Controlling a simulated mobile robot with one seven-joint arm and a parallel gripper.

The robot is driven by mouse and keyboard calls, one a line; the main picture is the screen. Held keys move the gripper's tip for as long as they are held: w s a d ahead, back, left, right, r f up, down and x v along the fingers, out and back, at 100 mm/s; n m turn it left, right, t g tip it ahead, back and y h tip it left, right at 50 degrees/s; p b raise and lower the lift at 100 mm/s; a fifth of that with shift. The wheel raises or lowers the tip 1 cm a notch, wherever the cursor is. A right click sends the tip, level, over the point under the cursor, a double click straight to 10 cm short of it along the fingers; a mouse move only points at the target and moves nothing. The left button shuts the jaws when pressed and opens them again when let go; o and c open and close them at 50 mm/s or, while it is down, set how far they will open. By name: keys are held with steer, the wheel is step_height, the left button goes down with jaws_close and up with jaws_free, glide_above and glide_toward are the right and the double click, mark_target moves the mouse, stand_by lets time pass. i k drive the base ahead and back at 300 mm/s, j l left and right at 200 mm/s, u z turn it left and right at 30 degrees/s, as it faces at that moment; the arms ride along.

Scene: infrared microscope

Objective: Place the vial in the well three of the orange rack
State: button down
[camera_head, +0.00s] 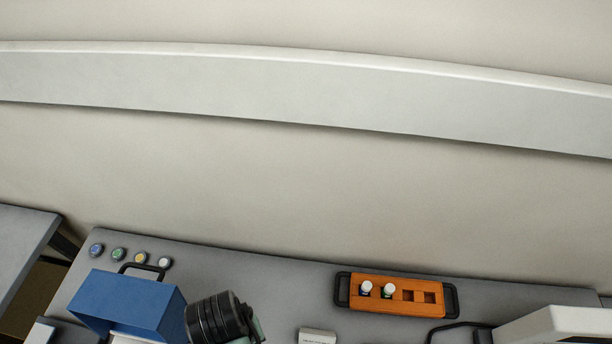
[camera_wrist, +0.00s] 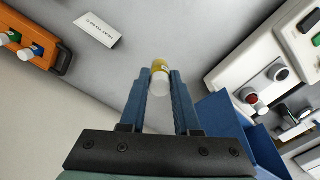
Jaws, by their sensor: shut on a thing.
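My gripper (camera_wrist: 161,73) is shut on a vial (camera_wrist: 160,86) with a yellow band and a white end, held between the blue fingertips in the wrist view. The vial is hidden in the head view. The orange rack (camera_head: 350,302) lies on the grey bench at the right in the head view, with a row of wells. White-capped vials, one with a blue band (camera_head: 366,287) and one with a green band (camera_head: 388,291), stand in its two left wells. The two right wells (camera_head: 430,297) look empty. The rack's end also shows at upper left in the wrist view (camera_wrist: 62,58).
A blue box (camera_head: 125,305) with a black handle stands at the left of the bench. Several coloured round pieces (camera_head: 117,254) sit behind it. A small white label block (camera_wrist: 97,31) lies near the rack. A white instrument (camera_wrist: 262,65) with a red knob is at right in the wrist view.

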mark_target(405, 298)
steer(key=i+l+z, duration=0.1)
steer(key=l, duration=0.3)
steer(key=i+l, duration=0.1)
steer(key=l, duration=0.25)
steer(key=i+l+z, duration=0.15)
steer(key=l, duration=0.25)
steer(key=l+z, duration=0.1)
steer(key=l, duration=0.25)
steer(key=i, duration=0.05)
